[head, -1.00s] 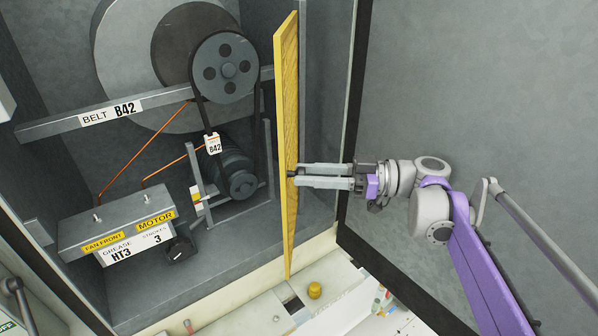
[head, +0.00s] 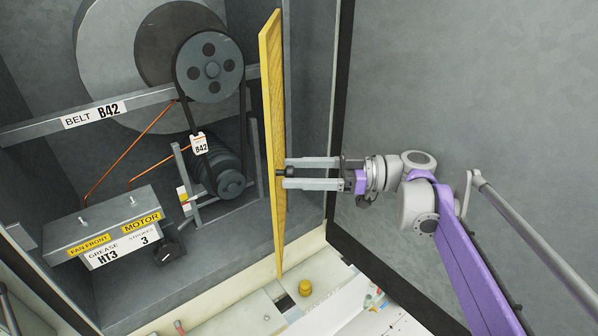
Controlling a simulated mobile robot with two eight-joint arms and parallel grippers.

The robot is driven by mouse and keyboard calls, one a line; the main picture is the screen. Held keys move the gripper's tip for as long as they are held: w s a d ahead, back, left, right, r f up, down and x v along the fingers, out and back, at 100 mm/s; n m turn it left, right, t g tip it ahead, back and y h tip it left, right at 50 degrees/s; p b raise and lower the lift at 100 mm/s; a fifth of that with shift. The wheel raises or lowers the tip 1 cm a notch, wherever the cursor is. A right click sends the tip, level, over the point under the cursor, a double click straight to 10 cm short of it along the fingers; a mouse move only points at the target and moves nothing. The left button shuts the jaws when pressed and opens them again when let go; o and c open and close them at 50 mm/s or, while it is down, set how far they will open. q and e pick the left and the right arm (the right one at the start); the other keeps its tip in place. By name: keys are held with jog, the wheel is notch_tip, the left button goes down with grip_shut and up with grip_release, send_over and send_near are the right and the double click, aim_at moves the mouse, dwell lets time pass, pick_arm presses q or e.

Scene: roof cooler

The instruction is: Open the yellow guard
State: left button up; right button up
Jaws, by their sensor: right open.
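The yellow guard (head: 272,110) is a tall, thin panel seen almost edge-on, standing swung out from the belt drive, so the pulley and belt behind it are exposed. A small dark knob (head: 281,172) sticks out from its right face. My right gripper (head: 284,173) is at the guard's right face, its two fingers apart, one above and one below the knob. I cannot tell whether the fingers touch the guard. My left gripper is not in view.
A pulley (head: 209,67) with a belt and a motor (head: 222,170) stand left of the guard. A grey grease box (head: 105,222) sits lower left. A large grey door panel (head: 460,90) stands at right behind my right arm. A small yellow knob (head: 305,287) is on the ledge below.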

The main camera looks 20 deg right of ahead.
aim_at(273, 125)
notch_tip(273, 125, up, 10)
jog(key=shift+r, duration=0.1)
dwell(0.5)
